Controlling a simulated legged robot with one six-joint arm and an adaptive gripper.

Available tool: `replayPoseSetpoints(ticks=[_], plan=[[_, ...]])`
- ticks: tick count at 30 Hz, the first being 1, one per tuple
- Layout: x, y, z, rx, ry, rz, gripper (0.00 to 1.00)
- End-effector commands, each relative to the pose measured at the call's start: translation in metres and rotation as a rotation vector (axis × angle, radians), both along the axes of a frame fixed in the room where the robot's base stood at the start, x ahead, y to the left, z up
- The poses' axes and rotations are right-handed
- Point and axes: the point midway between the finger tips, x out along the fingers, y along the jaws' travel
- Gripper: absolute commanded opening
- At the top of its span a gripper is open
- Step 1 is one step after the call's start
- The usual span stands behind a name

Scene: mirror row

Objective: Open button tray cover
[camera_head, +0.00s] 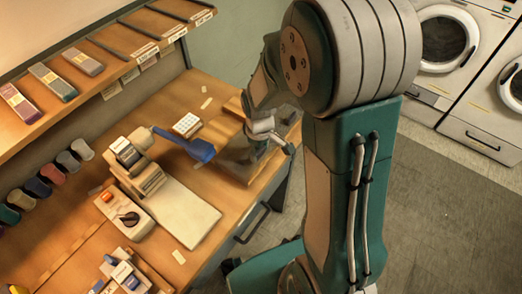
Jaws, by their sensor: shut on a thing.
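The wooden button tray (232,172) sits at the right end of the wooden workbench. A dark, see-through cover (238,152) shows at the tray, partly behind my gripper; I cannot tell its exact angle. My gripper (270,143) reaches down over the tray's right side and is shut at the cover's edge. The exact contact is small and partly hidden by the fingers. The tray's contents cannot be made out.
A small white keypad (187,124) lies behind. A shelf (75,75) with boxes overhangs the back. Washers (450,50) stand at the right beyond open floor.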

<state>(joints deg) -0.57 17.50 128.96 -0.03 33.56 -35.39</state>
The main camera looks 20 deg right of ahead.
Motion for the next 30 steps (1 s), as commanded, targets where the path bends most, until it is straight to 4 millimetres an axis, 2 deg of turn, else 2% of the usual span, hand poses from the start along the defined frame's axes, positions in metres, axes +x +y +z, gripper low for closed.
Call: replayPoseSetpoints(ticks=[9, 15, 20, 28, 29, 30], plan=[[0.059, 0.043, -0.002, 0.0, 0.0, 0.004, 0.02], [0.085, 0.062, -0.001, -0.001, 0.001, 0.002, 0.02], [0.092, 0.067, -0.001, 0.0, 0.001, 0.001, 0.02], [0.091, 0.067, -0.002, 0.0, 0.003, 0.0, 0.02], [0.091, 0.067, -0.002, 0.0, 0.003, 0.0, 0.72], [0.091, 0.067, -0.002, 0.0, 0.003, 0.0, 0.89]])
